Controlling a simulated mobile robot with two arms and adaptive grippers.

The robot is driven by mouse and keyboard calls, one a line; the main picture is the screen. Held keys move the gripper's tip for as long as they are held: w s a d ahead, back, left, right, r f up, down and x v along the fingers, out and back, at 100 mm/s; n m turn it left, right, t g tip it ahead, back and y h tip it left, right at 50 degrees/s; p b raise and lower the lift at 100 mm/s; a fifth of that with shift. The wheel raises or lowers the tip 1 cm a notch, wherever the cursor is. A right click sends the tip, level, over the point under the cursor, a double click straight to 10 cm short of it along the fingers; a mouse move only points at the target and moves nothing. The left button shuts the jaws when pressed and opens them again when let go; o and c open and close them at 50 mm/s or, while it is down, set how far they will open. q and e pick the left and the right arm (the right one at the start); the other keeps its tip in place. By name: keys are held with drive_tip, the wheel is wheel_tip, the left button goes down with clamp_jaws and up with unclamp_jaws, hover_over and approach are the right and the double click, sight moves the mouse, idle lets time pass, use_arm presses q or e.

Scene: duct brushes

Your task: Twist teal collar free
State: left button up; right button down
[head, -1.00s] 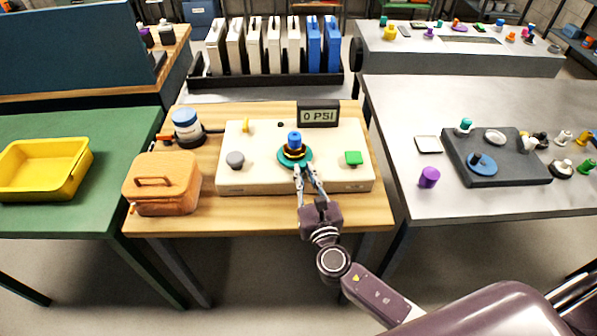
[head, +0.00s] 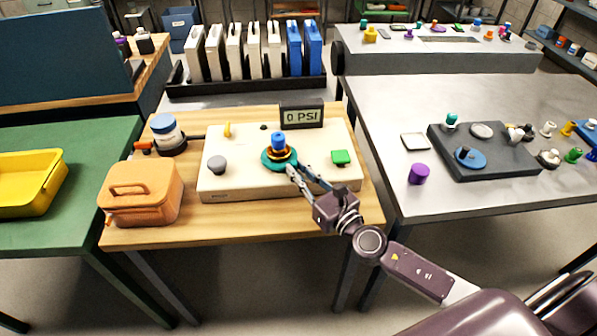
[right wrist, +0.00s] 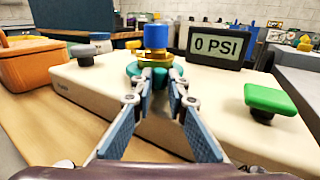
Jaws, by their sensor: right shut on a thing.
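In the right wrist view the right gripper (right wrist: 160,76) hides part of the collar. My left gripper is not in view.
The console also bears a grey knob (head: 217,164), a green button (head: 340,157) and a display (head: 302,116) reading 0 PSI. An orange case (head: 143,192) stands left of it. A purple cylinder (head: 418,174) stands on the right table.

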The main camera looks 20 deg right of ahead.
drive_tip(key=c, duration=1.9)
unclamp_jaws()
drive_tip(key=v, duration=1.2)
